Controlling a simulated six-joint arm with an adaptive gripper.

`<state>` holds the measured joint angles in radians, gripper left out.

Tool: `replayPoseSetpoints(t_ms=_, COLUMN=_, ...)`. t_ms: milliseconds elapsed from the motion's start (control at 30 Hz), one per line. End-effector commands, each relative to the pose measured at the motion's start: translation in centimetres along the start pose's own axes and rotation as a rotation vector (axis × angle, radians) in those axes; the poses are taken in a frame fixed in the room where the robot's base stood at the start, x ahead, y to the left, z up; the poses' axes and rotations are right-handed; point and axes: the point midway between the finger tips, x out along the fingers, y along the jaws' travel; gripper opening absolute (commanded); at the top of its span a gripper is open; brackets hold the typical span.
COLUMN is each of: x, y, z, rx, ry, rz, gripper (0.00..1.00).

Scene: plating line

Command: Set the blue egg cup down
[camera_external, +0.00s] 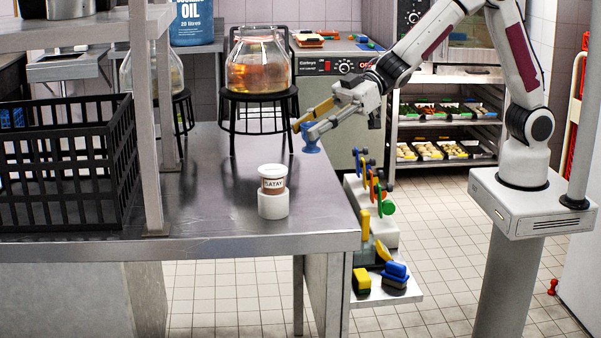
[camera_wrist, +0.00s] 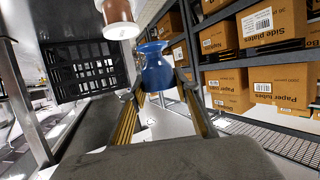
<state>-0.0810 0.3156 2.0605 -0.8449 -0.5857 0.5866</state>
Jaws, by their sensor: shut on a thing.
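The blue egg cup (camera_external: 310,138) is between the fingertips of my gripper (camera_external: 302,130), above the right edge of the steel table (camera_external: 215,215). In the wrist view the blue egg cup (camera_wrist: 157,66) sits between the two yellow-sided fingers of my gripper (camera_wrist: 166,92). The gripper is shut on it. The cup appears apart from the tabletop, though its exact height above it is hard to tell.
A satay tub (camera_external: 272,179) stands on a white cylinder (camera_external: 272,205) near the table's front. A glass jar (camera_external: 258,65) stands on a black stool (camera_external: 257,97) behind. A black crate (camera_external: 65,160) is at left. Bare tabletop lies between them.

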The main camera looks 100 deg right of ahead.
Motion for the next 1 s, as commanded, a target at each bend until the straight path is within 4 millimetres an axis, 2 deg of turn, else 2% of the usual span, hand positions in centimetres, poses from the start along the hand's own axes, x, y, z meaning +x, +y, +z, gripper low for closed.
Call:
replayPoseSetpoints(t_ms=267, x=2.0, y=5.7, z=-0.8, rx=0.026, ry=-0.002, rz=0.069, gripper=0.06)
replayPoseSetpoints(t_ms=600, x=4.1, y=15.2, z=-1.5, rx=0.069, ry=-0.002, rz=0.187, gripper=0.06)
replayPoseSetpoints(t_ms=700, x=4.3, y=17.5, z=-1.6, rx=0.08, ry=0.0, rz=0.216, gripper=0.06)
replayPoseSetpoints(t_ms=1000, x=4.7, y=22.3, z=-1.6, rx=0.101, ry=0.003, rz=0.278, gripper=0.06)
